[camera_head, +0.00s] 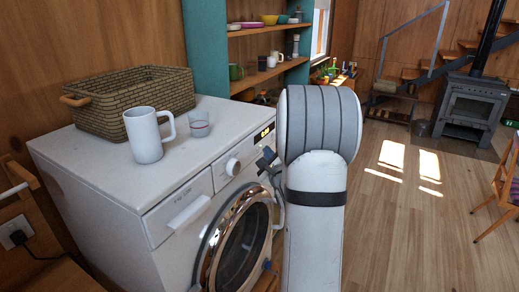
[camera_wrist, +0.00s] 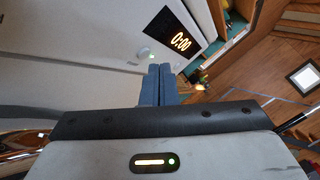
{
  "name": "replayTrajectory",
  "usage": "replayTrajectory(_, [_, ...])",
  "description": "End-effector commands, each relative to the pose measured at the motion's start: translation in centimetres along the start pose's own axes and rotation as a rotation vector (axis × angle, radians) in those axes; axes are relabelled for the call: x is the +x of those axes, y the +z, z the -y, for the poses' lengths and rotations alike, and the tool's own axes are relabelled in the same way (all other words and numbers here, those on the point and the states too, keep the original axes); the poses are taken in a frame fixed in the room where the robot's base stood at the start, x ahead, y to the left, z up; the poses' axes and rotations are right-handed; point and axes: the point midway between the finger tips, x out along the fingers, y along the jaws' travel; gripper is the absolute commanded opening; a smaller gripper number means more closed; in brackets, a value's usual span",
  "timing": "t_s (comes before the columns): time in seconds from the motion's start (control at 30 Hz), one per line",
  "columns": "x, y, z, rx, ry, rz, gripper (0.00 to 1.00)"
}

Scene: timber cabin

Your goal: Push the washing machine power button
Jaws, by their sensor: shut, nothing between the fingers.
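The white washing machine (camera_head: 110,185) stands against the timber wall at the left in the head view. Its lit display (camera_head: 264,133) is at the right end of the front panel. In the wrist view the display (camera_wrist: 176,38) reads 0:00. A small round button (camera_wrist: 144,53) sits beside the display, with a small green light at its edge. My gripper (camera_wrist: 158,70) is shut and empty, its blue-grey fingertips close to the button and the panel. I cannot tell whether they touch. In the head view my gripper (camera_head: 267,158) is in front of the panel, partly hidden by my arm.
A mug (camera_head: 148,135), a glass (camera_head: 199,124) and a wicker basket (camera_head: 135,102) stand on the machine's top. The round dial (camera_head: 233,166) and glass door (camera_head: 238,245) are on its front. Shelves (camera_head: 265,60) stand behind. The wooden floor (camera_head: 410,220) at right is largely clear.

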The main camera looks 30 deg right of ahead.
Motion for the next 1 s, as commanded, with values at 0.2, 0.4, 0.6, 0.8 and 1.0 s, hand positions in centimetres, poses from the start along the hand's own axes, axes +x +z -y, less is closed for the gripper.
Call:
replayTrajectory(0.2, [0.4,0.28,-0.43,0.0,0.001,0.001,0.0])
replayTrajectory(0.4, [0.62,0.49,-0.42,0.0,0.0,0.0,0.0])
replayTrajectory(0.6, [0.62,0.48,-0.43,0.0,0.0,0.0,0.0])
replayTrajectory(0.8, [0.73,0.54,-0.52,0.0,-0.001,0.0,0.0])
replayTrajectory(1.0, [0.88,0.65,-0.59,0.0,-0.001,0.0,0.0])
